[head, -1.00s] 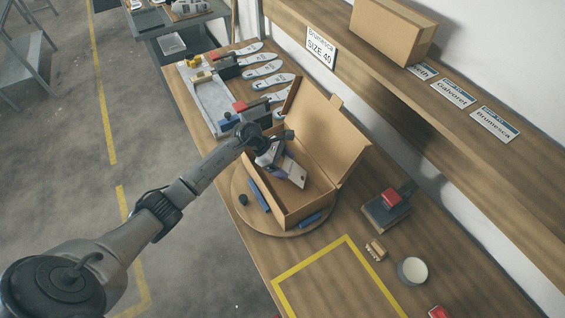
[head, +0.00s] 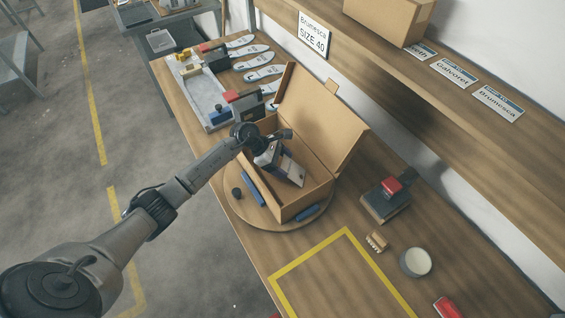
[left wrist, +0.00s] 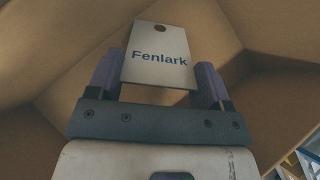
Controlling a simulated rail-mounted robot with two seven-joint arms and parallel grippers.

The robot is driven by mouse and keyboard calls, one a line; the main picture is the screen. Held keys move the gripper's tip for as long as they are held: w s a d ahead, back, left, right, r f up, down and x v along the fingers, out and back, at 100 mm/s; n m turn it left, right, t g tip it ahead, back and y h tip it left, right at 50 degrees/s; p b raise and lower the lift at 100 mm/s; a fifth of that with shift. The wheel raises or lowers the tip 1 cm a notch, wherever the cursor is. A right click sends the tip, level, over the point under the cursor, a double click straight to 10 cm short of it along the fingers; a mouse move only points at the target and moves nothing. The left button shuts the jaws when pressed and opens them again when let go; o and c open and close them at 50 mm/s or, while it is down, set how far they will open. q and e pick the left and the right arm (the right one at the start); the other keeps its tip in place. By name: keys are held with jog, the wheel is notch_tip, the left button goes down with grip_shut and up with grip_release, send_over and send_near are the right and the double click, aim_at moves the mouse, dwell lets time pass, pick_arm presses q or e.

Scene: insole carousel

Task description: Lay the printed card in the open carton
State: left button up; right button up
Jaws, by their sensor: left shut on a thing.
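The printed card (left wrist: 160,62) is white, reads "Fenlark" and has a dark hole near its top edge. My left gripper (left wrist: 160,85) is shut on it, with a purple-padded finger at each side. In the head view the card (head: 293,174) hangs tilted from my left gripper (head: 278,160), within the carton's opening. I cannot tell whether the card touches the carton floor. The open brown carton (head: 306,203) stands on a round wooden turntable (head: 236,208) with its lid raised at the back. My gripper and arm hide part of its inside. My right gripper is out of view.
Blue blocks (head: 254,190) flank the carton. A stamp with a red top (head: 388,198), a small wooden brush (head: 376,241) and a white round tub (head: 415,262) lie to the right. Insoles (head: 258,74) line the back. A yellow-taped area (head: 312,256) is clear in front.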

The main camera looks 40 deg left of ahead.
pick_arm(q)
jog(key=o, duration=1)
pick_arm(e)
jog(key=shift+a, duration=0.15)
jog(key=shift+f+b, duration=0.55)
pick_arm(q)
jog(key=shift+v, duration=6.9)
